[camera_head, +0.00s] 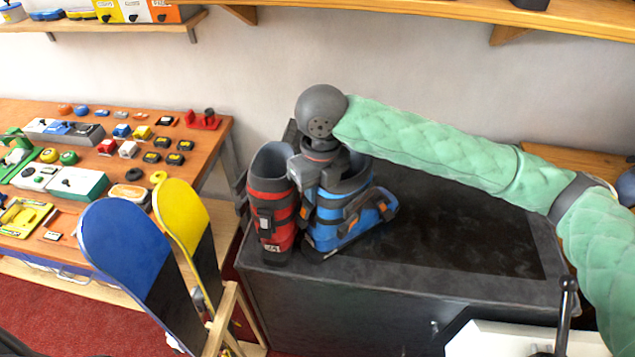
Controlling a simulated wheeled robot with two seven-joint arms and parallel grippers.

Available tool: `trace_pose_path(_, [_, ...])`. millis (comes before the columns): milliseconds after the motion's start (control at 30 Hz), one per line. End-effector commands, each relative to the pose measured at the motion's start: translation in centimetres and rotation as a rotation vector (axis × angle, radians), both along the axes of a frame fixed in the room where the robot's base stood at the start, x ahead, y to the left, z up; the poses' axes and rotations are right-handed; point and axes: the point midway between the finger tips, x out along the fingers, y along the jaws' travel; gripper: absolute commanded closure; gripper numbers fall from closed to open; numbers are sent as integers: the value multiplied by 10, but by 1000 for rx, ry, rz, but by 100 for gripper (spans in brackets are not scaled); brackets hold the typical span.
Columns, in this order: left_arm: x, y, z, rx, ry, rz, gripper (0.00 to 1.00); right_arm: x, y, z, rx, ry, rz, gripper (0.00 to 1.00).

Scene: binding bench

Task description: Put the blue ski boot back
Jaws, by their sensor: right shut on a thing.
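The blue ski boot (341,217) stands upright on the dark top of a bench (450,225), near its left end. It has dark straps and a grey cuff. A red ski boot (271,205) stands close beside it on the left, and I cannot tell if the two touch. My right gripper (308,176) comes from the right and points down at the blue boot's upper cuff. It is shut on the blue boot; its fingertips are partly hidden between the boots. My left gripper is not in view.
An orange-brown table (118,165) at the left carries many small parts and tools. A blue ski or board (130,255) and a yellow one (187,222) lean in a wooden rack at front left. The bench top right of the blue boot is clear. A shelf (440,12) runs above.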

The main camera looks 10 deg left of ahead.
Motion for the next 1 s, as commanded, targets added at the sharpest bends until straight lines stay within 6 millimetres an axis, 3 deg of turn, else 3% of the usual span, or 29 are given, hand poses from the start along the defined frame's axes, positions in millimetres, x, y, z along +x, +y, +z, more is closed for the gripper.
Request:
trace_pose_path(367, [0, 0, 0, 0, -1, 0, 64, 0, 0, -2, 1, -2, 0, 100])
trace_pose_path(400, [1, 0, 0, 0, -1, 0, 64, 0, 0, -3, 0, 0, 0, 81])
trace_pose_path(500, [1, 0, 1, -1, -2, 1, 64, 0, 0, -3, 0, 0, 0, 61])
trace_pose_path(933, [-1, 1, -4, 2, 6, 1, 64, 1, 0, 4, 1, -1, 0, 61])
trace_pose_path(1000, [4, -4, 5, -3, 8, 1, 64, 1, 0, 10, 1, -3, 0, 61])
